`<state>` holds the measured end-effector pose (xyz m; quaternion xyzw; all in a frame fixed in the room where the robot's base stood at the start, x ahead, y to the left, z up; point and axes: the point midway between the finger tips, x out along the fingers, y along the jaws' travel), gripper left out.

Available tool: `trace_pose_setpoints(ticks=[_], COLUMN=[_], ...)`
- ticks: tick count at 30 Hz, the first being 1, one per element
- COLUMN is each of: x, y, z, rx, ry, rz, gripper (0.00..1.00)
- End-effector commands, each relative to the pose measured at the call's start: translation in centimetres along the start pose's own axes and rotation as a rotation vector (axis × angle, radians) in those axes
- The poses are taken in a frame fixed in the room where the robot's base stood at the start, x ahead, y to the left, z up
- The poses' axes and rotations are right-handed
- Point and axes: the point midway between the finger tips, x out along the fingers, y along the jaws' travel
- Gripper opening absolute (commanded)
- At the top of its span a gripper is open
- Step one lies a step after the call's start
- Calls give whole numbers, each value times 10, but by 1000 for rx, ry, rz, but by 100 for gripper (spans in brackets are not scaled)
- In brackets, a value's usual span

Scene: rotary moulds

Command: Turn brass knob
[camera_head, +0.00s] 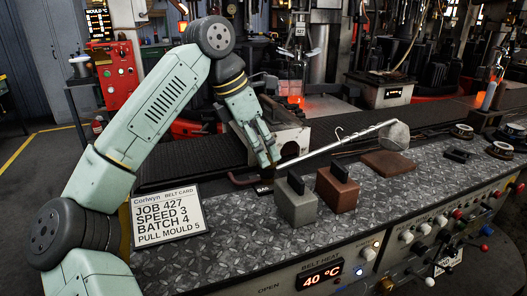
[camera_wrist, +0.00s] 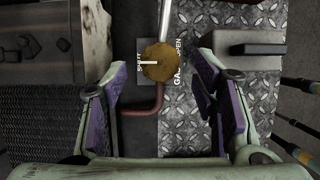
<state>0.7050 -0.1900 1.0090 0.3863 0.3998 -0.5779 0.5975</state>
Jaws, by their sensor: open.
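The brass knob (camera_wrist: 160,62) is a round, worn, yellow-brown disc in the upper middle of the wrist view. A short pale mark on it points left, towards the label reading SHUT; an OPEN label stands to its upper right. A red-brown pipe (camera_wrist: 146,108) bends below it. My gripper (camera_wrist: 160,82) is open, with one purple-padded finger on each side of the view and the knob between and beyond them, apart from both. In the head view my gripper (camera_head: 268,160) points down over the bench's back edge, and I cannot make out the knob there.
A grey block (camera_head: 296,205) and a brown block (camera_head: 337,188) with dark handles stand just right of my gripper. A long-handled ladle (camera_head: 394,135) lies behind them. A job card (camera_head: 167,215) stands at left. The bench front (camera_head: 322,277) carries knobs and a display.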

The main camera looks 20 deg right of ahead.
Motion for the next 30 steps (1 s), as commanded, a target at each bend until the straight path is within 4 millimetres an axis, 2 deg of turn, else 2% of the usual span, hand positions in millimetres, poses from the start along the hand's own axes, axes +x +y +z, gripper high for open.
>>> trace_pose_setpoints(ticks=[6, 15, 30], x=[18, 20, 20], y=[0, 0, 0], z=[0, 0, 0], rx=[-1, -1, 0], ry=[0, -1, -1], rz=[-1, 0, 0], gripper=[54, 54, 20])
